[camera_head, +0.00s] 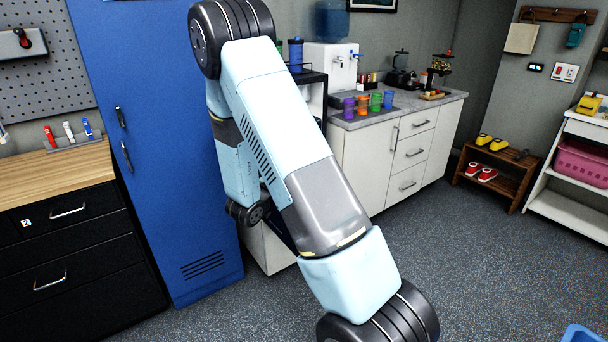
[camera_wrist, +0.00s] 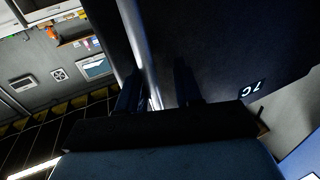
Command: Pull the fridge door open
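In the wrist view, a dark door panel (camera_wrist: 225,45) with a small 7C label (camera_wrist: 252,89) fills the upper middle and right; I take it to be the fridge door. A long silver bar handle (camera_wrist: 137,40) runs along its left side. My gripper (camera_wrist: 158,92) is open, with its two dark fingers apart. The handle's lower end shows between the fingers, nearer the left one; whether they touch it cannot be told. In the head view my arm covers the gripper and the area between the tall blue cabinet and the counter, so the fridge is not clearly seen there.
The tall blue cabinet (camera_head: 150,130) stands left of my arm, beside black drawers (camera_head: 70,250). A white counter (camera_head: 390,160) with several coloured cups stands behind to the right. A wooden shoe rack (camera_head: 497,175) is farther right. The grey floor (camera_head: 480,260) between is clear.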

